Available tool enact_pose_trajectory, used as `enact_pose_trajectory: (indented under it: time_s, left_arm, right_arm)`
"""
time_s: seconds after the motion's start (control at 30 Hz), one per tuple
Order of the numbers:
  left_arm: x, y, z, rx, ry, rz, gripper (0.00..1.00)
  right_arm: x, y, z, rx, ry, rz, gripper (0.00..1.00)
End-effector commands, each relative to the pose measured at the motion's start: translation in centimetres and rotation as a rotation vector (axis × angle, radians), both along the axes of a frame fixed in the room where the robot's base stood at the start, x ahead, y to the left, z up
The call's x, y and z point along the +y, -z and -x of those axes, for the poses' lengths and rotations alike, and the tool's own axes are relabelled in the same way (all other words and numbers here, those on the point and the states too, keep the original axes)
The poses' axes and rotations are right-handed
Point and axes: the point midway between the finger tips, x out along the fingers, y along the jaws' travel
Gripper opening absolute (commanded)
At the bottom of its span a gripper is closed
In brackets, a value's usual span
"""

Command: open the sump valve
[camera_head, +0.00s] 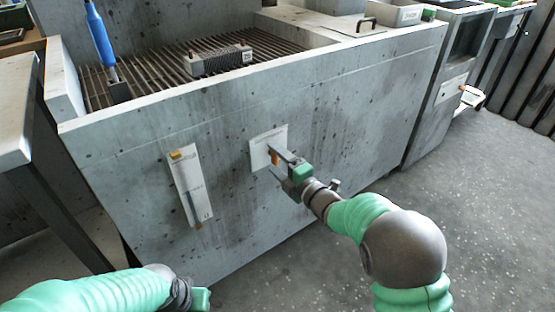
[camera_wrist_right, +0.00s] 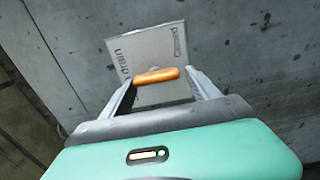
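An orange valve handle (camera_wrist_right: 156,76) sits in front of a pale plate (camera_wrist_right: 150,46) marked "drain" on the front wall of the concrete sump. The plate also shows in the head view (camera_head: 262,146), with a bit of the orange handle (camera_head: 275,157). My right gripper (camera_head: 279,165) is at the plate. In the right wrist view its fingers (camera_wrist_right: 160,80) are apart, one toward each end of the handle, and a small gap shows at the right end. My left gripper (camera_head: 200,298) is low at the bottom left, away from the wall; its fingers cannot be made out.
A tall pale panel with a yellow top (camera_head: 190,185) is on the wall left of the plate. A slatted grate (camera_head: 140,75) on top holds a finned block (camera_head: 217,60) and a blue-handled tool (camera_head: 100,38). A table (camera_head: 18,110) stands at left. The floor (camera_head: 480,190) at right is clear.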

Motion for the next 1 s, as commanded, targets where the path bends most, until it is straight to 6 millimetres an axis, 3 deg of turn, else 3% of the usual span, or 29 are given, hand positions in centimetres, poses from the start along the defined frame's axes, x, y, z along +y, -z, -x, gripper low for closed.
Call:
enact_pose_trajectory:
  time_s: [0.1, 0.47, 0.57, 1.0]
  left_arm:
    - [0.0, 0.0, 0.0, 0.0, 0.0, 0.0, 0.36]
    - [0.0, -0.3, 0.0, 0.0, 0.0, 0.0, 0.36]
    - [0.0, -1.2, 0.0, 0.0, 0.0, 0.0, 0.36]
    - [0.0, -5.4, 0.0, 0.0, 0.0, 0.0, 0.36]
  right_arm:
    - [0.0, 0.0, 0.0, 0.0, 0.0, 0.0, 0.84]
    - [-0.4, -0.4, 0.3, -0.003, 0.004, -0.002, 0.84]
    - [-1.4, -0.6, 1.5, -0.002, 0.004, -0.003, 0.84]
    - [-8.5, -0.4, 11.3, 0.002, 0.006, -0.002, 0.84]
